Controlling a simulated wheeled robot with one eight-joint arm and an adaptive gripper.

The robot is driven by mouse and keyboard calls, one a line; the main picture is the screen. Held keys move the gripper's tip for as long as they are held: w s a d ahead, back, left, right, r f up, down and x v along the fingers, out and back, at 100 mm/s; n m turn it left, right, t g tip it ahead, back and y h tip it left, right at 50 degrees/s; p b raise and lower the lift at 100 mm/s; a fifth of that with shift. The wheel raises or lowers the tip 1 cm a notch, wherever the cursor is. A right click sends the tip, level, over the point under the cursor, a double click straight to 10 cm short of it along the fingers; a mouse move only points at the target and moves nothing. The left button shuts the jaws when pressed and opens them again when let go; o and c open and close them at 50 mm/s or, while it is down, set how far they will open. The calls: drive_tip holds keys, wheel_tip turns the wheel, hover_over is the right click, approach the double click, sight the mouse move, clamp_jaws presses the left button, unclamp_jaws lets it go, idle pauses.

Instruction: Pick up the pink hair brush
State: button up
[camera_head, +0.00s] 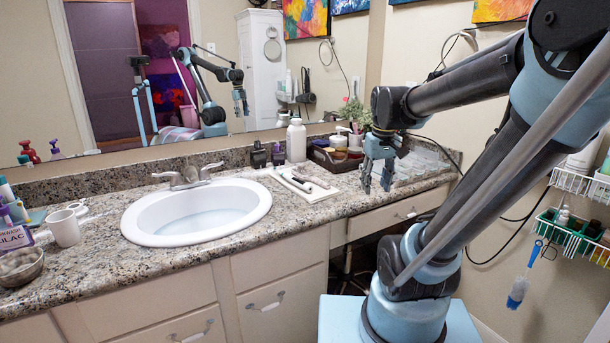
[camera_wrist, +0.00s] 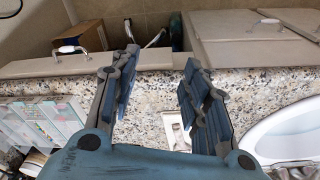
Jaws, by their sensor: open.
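I cannot make out a pink hair brush for certain in either view. My gripper (camera_head: 377,186) hangs fingers down over the right part of the granite counter (camera_head: 330,212), right of the sink. In the wrist view my gripper (camera_wrist: 160,66) has its two fingers spread with bare speckled counter between them, and nothing is held. A white tray (camera_head: 318,194) with a few slim dark and pale items lies between the sink and my gripper. A dark basket (camera_head: 330,163) with rounded items stands behind it; its contents are too small to name.
The white sink (camera_head: 257,205) is left of the tray. A white bottle (camera_head: 296,140) and a potted plant (camera_head: 354,112) stand at the back. A clear compartment organizer (camera_wrist: 40,124) lies on the counter beside my gripper. A blue-handled brush (camera_head: 519,288) hangs at the right wall.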

drive_tip(key=w+a+r+n, duration=0.3)
drive_tip(key=w+a+r, duration=0.4)
drive_tip(key=w, duration=0.4)
drive_tip(key=n+g, duration=0.1)
drive_tip(key=n, duration=0.1)
approach(317, 180)
wheel_tip(317, 180, down, 3)
drive_tip(key=shift+r, duration=0.1)
drive_tip(key=shift+a+f, duration=0.1)
drive_tip(key=shift+f, duration=1.2)
drive_tip(key=shift+a+f, duration=0.15)
drive_tip(key=shift+f, duration=1.15)
clamp_jaws()
